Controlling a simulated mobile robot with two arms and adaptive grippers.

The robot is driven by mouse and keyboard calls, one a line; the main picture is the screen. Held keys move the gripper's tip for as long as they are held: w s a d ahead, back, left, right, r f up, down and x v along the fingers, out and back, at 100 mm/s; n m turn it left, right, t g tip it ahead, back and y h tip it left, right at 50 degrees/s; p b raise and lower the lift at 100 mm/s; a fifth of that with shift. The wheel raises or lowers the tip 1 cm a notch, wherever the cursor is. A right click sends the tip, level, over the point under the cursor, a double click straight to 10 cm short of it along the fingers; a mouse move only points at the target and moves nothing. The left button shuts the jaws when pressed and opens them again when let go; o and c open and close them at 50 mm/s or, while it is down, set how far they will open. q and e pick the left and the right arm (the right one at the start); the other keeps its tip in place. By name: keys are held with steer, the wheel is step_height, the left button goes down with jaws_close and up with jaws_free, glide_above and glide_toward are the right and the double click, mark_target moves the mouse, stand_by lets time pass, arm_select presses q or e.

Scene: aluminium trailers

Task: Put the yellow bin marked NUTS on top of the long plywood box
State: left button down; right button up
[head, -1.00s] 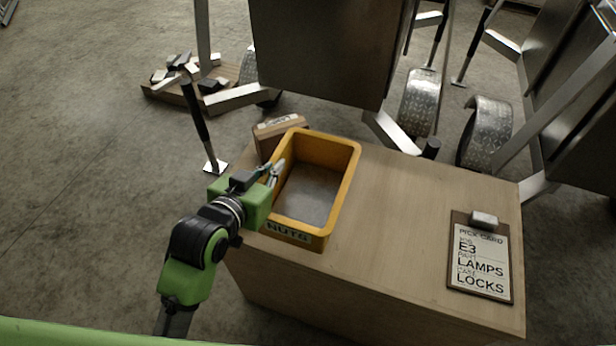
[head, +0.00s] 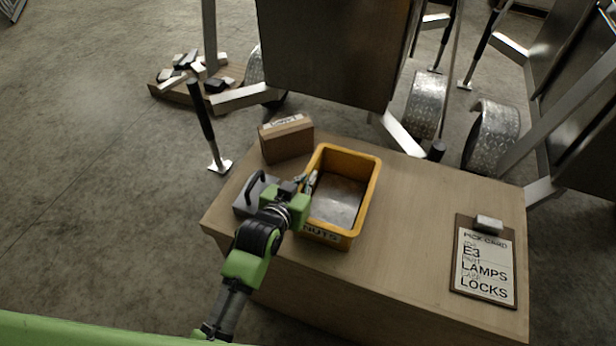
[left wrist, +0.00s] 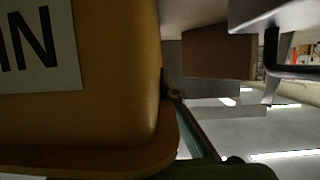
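The yellow bin (head: 368,205) marked NUTS is upright and empty, on or just above the top of the long plywood box (head: 415,210), left of its middle. Whether its base touches the wood is hard to tell. My left gripper (head: 308,184) is at the bin's left wall, its fingers closed over the rim. My right gripper is in neither view.
A small cardboard box (head: 286,140) and a grey block with a black handle (head: 243,205) stand on the plywood box's left end. A pick-card clipboard (head: 484,262) lies at its right. The top between bin and clipboard is clear. Trailers (head: 335,50) stand behind.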

arm_select(q)
steer(key=c, duration=2.3)
jaws_free()
steer(key=v, duration=1.2)
steer(key=shift+s, duration=0.1)
